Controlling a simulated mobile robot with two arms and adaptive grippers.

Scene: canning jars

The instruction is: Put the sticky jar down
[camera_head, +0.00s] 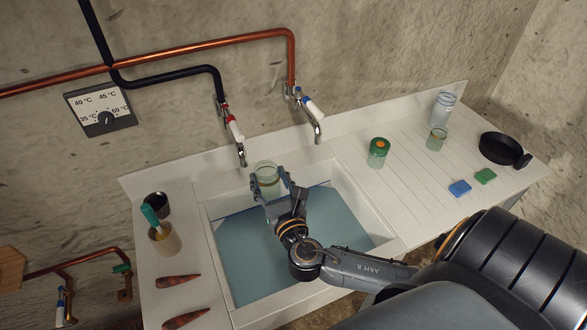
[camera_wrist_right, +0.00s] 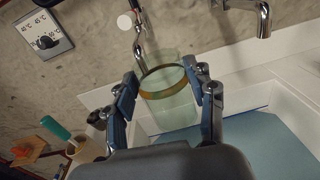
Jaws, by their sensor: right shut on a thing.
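My right gripper (camera_head: 281,194) is shut on a glass jar (camera_head: 266,173) and holds it at the back left corner of the sink, near the taps. In the right wrist view, the jar (camera_wrist_right: 168,98) is pale and see-through with a brown-yellow band around its upper part. The two fingers of the gripper (camera_wrist_right: 166,97) stand on either side of it. The sink basin (camera_head: 375,222) holds blue-grey water. I cannot tell whether the jar's base touches anything. My left gripper is not in view.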

